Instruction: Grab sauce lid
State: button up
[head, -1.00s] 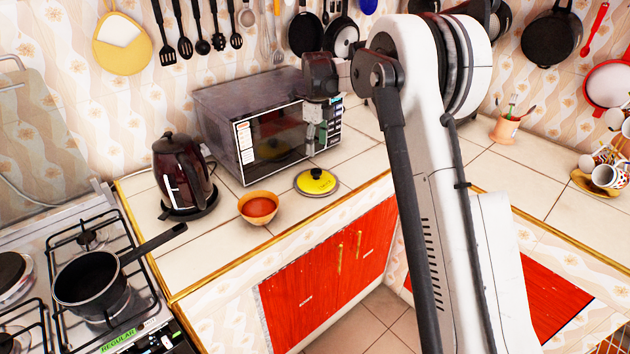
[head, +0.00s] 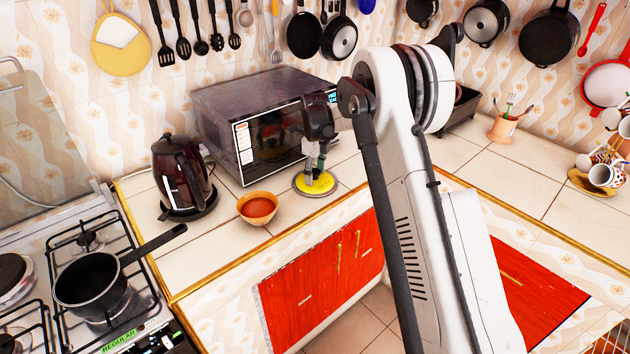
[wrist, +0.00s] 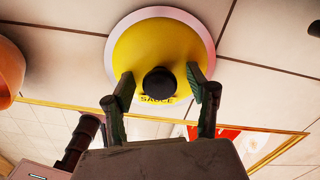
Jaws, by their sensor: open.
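The sauce lid (head: 318,184) is a yellow disc with a pale rim, lying on the tiled counter in front of the microwave. In the wrist view the lid (wrist: 140,48) shows its black knob (wrist: 160,83) and the word SAUCE. My gripper (head: 313,173) is above the lid, pointing down, and hides part of it in the head view. In the wrist view my gripper (wrist: 163,88) is open, with one finger on each side of the knob. I cannot tell whether the fingers touch the lid.
An orange bowl of red sauce (head: 258,209) stands just left of the lid. The microwave (head: 262,125) is close behind. A dark kettle (head: 183,175) stands farther left, and a black pan (head: 92,279) sits on the stove. The counter's front edge (head: 262,245) is near.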

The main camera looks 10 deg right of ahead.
grip_shut()
dwell(0.3)
jog(key=shift+r, duration=0.1)
